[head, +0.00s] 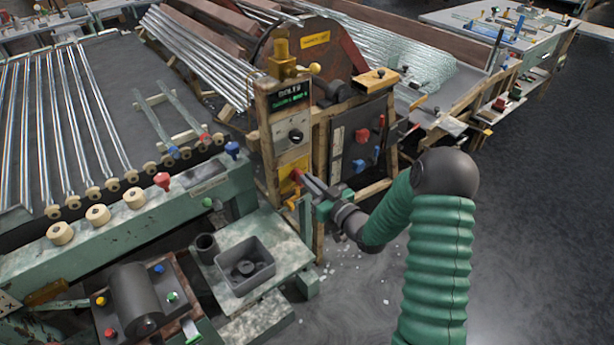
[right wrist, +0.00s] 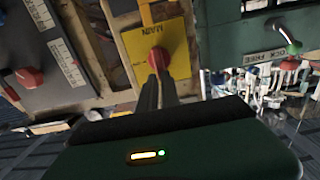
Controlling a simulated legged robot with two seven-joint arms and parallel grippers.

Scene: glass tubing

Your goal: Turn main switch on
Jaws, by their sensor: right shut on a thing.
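The main switch is a red knob (right wrist: 160,58) on a yellow plate marked MAIN (right wrist: 172,36), seen in the right wrist view. In the head view the yellow plate (head: 291,168) sits low on the wooden control post, with the red knob (head: 297,175) partly hidden by my gripper. My right gripper (head: 303,180) reaches in from the right, and its fingers (right wrist: 158,78) are closed together on the red knob. The knob's exact angle is hard to tell. My left gripper is not in view.
Above the plate are a dark dial (head: 295,136) and a display with green text (head: 289,93). A dark panel with a red knob (head: 362,135) stands to the right. A grey bin (head: 262,277) sits on the low table below. Glass tubes (head: 90,110) lie at left.

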